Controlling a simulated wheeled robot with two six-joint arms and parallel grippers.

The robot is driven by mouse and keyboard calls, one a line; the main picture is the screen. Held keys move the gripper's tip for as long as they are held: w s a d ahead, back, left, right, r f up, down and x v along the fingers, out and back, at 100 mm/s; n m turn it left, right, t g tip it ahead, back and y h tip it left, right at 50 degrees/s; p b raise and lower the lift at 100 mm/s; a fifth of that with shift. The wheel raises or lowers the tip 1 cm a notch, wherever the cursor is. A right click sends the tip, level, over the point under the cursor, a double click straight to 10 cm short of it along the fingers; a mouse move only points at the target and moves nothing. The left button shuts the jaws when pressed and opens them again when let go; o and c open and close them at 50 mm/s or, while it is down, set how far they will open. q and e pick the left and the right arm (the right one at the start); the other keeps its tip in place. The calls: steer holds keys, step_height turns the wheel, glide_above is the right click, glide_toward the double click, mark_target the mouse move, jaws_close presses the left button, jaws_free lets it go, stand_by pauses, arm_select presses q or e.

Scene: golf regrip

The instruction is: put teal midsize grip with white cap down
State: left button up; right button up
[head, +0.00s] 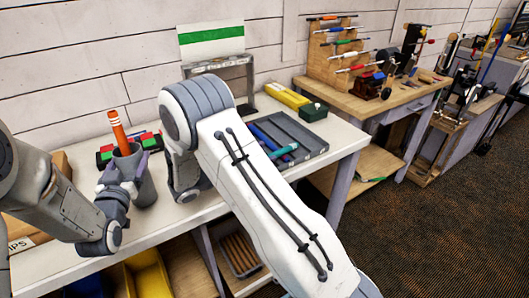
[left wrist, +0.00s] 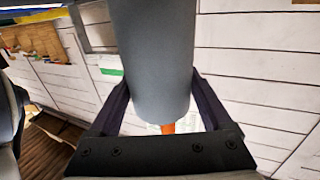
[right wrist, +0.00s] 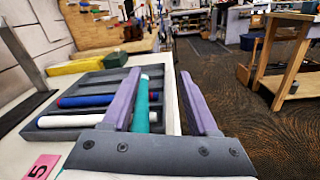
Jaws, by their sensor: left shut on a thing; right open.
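The teal grip (right wrist: 142,108) lies in the grey tray (right wrist: 104,78) in the right wrist view, with white near its ends. In the head view the teal grip (head: 284,151) lies at the tray's near side. My right gripper (right wrist: 160,78) is open, its left finger overlapping the teal grip in the picture; I cannot tell if they touch. The arm hides this gripper in the head view. My left gripper (head: 130,165) is shut on a grey cup (head: 147,186), which also fills the upper middle of the left wrist view (left wrist: 155,60). An orange grip (head: 118,130) stands out of the cup.
Blue (right wrist: 85,100) and red grips lie in the tray's other slots. A yellow box (right wrist: 87,64) and a dark green box (head: 313,111) stand behind it. A pink card (right wrist: 42,168) lies near the tray. A wooden rack (head: 335,55) stands on another bench. The aisle floor is clear.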

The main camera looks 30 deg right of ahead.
steer(key=s+a+m+y, duration=0.8)
steer(key=s+a+y, duration=1.1)
steer(key=s+a, duration=0.8)
steer(key=shift+a+r+m+g, duration=0.3)
steer(key=shift+a+r, duration=0.05)
steer(key=shift+r, duration=0.05)
